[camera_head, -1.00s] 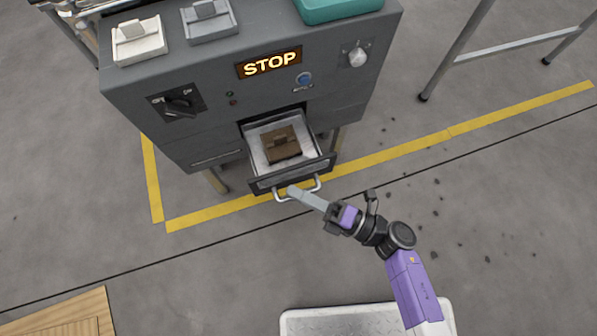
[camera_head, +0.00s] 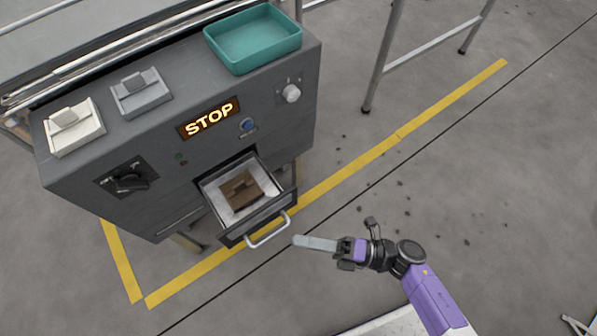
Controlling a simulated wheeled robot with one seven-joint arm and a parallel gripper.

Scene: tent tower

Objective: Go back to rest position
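My gripper (camera_head: 302,243) is at the end of my purple and black arm, to the right of the open drawer's handle (camera_head: 268,230). Its long grey fingers point left and a clear gap of floor shows between them and the handle. From this angle the fingers overlap, so I cannot tell whether they are open or shut. Nothing shows held in them. The drawer (camera_head: 286,203) is pulled out of the grey machine (camera_head: 80,190) and holds a brown block-like piece (camera_head: 240,189).
On the machine's top are a white piece (camera_head: 74,128), a grey piece (camera_head: 140,93) and a teal tray (camera_head: 255,40). A lit STOP sign (camera_head: 208,118) and a dark rotary switch (camera_head: 128,182) are on its front. Yellow floor tape (camera_head: 360,163) surrounds it.

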